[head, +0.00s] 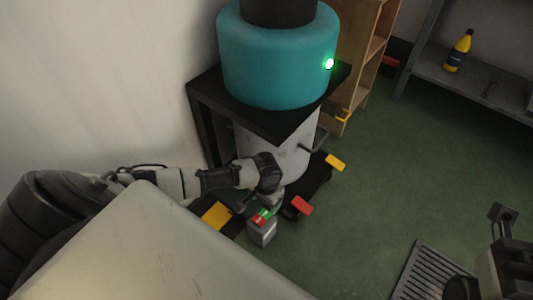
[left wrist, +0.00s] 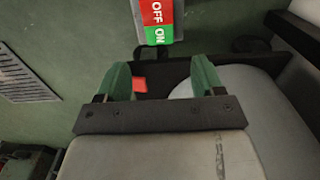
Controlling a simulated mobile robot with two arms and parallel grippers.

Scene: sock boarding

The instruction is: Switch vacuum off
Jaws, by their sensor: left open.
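The switch box (head: 262,232) is a small grey block low beside the machine, with a red and green top. In the left wrist view its red OFF half (left wrist: 157,12) and green ON half (left wrist: 159,34) lie just beyond my fingers. The vacuum machine (head: 275,55) has a teal drum with a lit green lamp (head: 329,63). My left gripper (head: 271,203) is close to the box, its fingers partly hidden in the head view. In the left wrist view the left gripper (left wrist: 161,78) is open with nothing between its green fingers.
Red (head: 302,206) and yellow (head: 335,162) pedals sit at the machine's base. A black stand (head: 290,130) carries the drum. A grey shelf (head: 480,85) holds a yellow bottle (head: 459,51). A floor grate (head: 425,272) lies at lower right. Green floor between is clear.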

